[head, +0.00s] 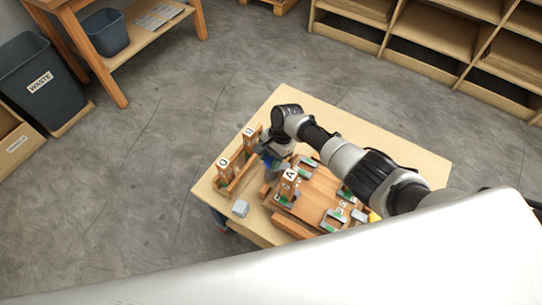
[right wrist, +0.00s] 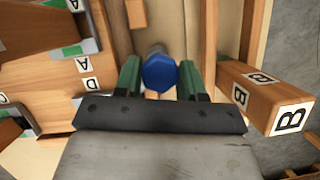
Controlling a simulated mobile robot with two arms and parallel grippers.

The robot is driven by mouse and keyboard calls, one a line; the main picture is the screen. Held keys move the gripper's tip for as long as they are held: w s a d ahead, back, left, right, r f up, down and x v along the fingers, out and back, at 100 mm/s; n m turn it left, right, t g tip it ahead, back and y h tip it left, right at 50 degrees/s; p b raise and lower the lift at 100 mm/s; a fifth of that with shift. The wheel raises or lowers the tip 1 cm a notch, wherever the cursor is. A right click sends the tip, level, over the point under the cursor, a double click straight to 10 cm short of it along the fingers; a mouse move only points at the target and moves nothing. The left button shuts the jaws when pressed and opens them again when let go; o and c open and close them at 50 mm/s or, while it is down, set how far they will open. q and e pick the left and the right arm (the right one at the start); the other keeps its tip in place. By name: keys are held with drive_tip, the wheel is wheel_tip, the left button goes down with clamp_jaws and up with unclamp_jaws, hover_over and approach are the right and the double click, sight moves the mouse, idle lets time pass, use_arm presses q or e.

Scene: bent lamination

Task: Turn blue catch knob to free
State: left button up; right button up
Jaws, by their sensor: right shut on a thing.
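The blue catch knob (right wrist: 160,74) is a round, faceted blue cap on a grey stem, in the middle of the right wrist view. My right gripper (right wrist: 160,64) has its green fingers on either side of the knob and is shut on it. In the head view my right gripper (head: 270,160) reaches down at the left part of the wooden fixture, and a bit of blue shows there. The knob's turn position cannot be read. My left gripper is not in view.
Wooden posts marked B (right wrist: 285,115) and A (head: 289,183) stand close to the gripper. A waste bin (head: 45,80) stands far left.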

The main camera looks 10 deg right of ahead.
drive_tip(key=n+h, duration=0.1)
drive_tip(key=n, duration=0.1)
drive_tip(key=n+g+b, duration=0.1)
drive_tip(key=n, duration=0.2)
drive_tip(key=shift+a+n+g+h, duration=0.1)
drive_tip(key=shift+n+g+h, duration=0.2)
drive_tip(key=shift+h, duration=0.1)
drive_tip(key=n+h, duration=0.1)
drive_tip(key=n, duration=0.2)
drive_tip(key=n+h+b, duration=0.1)
drive_tip(key=n, duration=0.1)
drive_tip(key=shift+n+g, duration=0.3)
drive_tip(key=shift+n, duration=0.1)
drive_tip(key=o, duration=0.9)
drive_tip(key=v, duration=1.1)
drive_tip(key=shift+a+p, duration=0.15)
drive_tip(key=shift+p, duration=0.25)
